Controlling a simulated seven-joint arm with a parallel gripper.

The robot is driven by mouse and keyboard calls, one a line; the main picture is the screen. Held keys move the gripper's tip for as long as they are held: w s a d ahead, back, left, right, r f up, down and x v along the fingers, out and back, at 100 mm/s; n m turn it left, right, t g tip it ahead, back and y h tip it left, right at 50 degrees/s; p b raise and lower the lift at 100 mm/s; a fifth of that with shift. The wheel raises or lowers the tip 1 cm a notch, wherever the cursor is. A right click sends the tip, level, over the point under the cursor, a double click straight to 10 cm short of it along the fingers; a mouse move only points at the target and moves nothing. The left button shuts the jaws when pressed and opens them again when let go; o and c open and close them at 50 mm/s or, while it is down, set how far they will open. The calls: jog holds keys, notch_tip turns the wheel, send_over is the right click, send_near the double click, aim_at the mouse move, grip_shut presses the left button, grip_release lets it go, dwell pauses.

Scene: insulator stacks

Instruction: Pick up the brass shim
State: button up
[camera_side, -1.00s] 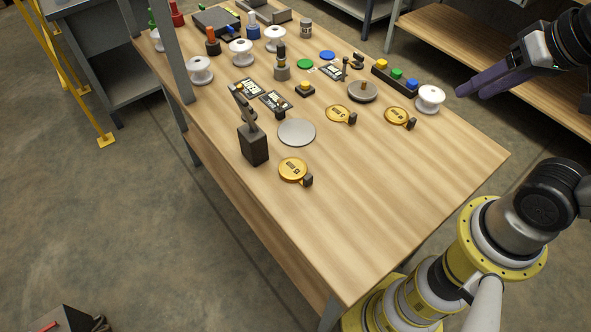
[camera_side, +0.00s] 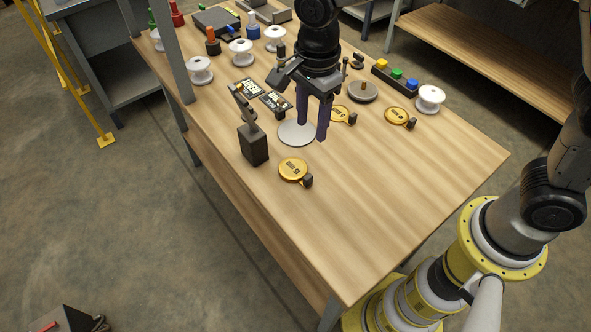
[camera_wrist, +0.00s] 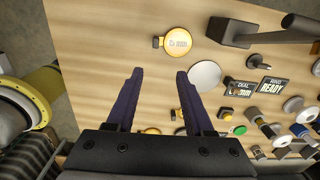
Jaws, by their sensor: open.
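Three round gold-coloured brass discs with dark tabs lie flat on the table. One (camera_side: 293,170) is nearest the front-left edge; it shows at the top of the wrist view (camera_wrist: 178,41), ahead of the fingertips. A second disc (camera_side: 340,111) is partly behind my fingers; it is partly hidden by a finger in the wrist view. The third (camera_side: 397,116) is farther right. Their labels are too small to read surely. My gripper (camera_side: 312,129) is open and empty, pointing down near a plain grey disc (camera_side: 291,136). In the wrist view, its fingers (camera_wrist: 160,74) stand apart with bare wood between them.
A dark block with an upright lever (camera_side: 253,148) stands left of the grey disc. Two small sign cards (camera_side: 243,88), white spools (camera_side: 430,99) and a row of coloured buttons (camera_side: 397,73) are farther back. The table's front right is clear.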

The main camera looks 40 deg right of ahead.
jog(key=f, duration=0.2)
send_over(308, 177)
notch_tip(308, 177, down, 7)
jog(key=shift+w+d+f, duration=0.1)
jog(key=shift+w, duration=0.05)
jog(key=shift+f, duration=2.65)
grip_shut()
jog(key=shift+r, duration=0.1)
